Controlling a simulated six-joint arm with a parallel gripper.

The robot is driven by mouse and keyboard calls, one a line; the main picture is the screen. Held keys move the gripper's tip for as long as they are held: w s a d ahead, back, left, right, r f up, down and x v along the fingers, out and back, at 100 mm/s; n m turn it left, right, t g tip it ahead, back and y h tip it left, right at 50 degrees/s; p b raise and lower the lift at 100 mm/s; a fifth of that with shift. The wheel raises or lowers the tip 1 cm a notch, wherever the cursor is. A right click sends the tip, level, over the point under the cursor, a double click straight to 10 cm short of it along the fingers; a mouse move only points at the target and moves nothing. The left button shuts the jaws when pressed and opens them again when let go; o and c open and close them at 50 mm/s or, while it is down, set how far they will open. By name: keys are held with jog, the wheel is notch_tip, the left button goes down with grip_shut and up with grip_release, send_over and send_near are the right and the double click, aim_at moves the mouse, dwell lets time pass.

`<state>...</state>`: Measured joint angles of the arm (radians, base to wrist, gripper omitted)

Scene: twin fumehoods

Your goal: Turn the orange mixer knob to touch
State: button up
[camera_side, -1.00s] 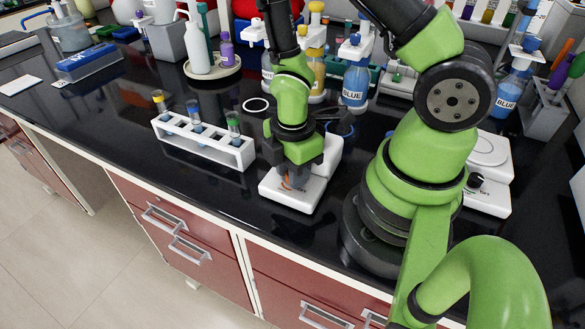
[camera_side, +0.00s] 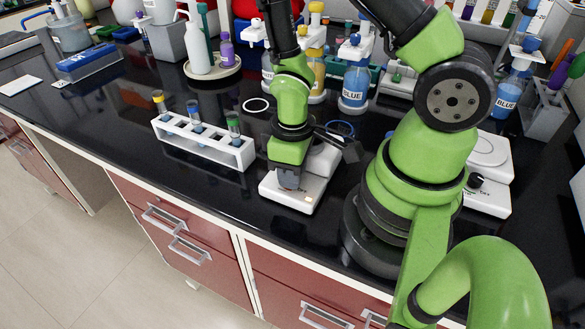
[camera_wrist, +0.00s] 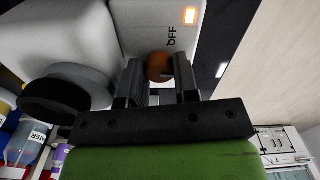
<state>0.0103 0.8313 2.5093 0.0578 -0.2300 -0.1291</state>
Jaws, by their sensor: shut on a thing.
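The mixer (camera_side: 276,197) is a white unit near the front of the black bench in the side view. Its white front (camera_wrist: 142,22) fills the upper middle of the wrist view, with an "OFF" label and a lit orange-yellow square. The orange knob (camera_wrist: 160,66) sits between my two dark fingers in the wrist view. My gripper (camera_wrist: 158,78) is shut on the knob, one finger on each side. In the side view my gripper (camera_side: 289,186) points down onto the mixer and mostly hides the knob.
A white test tube rack (camera_side: 205,142) stands left of the mixer. A blue-labelled bottle (camera_side: 354,88) stands behind. A second white device (camera_side: 489,192) with a black knob is at right, beyond my arm base. Dark bench at far left front is clear.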

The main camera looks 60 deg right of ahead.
jog(key=shift+m, duration=1.3)
jog(key=o, duration=0.9)
jog(key=shift+r, duration=4.05)
jog(key=s+a+r+m+t, duration=0.1)
jog(key=r+t, duration=0.1)
jog(key=r, duration=0.4)
jog(key=s+a+r+m+t+y, duration=0.1)
jog(key=s+r+t, duration=0.1)
jog(key=r, duration=0.5)
jog(key=s+a+r+m+t+y, duration=0.1)
jog(key=r+t, duration=0.2)
jog(key=r, duration=0.3)
jog(key=shift+s+r, duration=0.2)
jog(key=shift+s, duration=0.2)
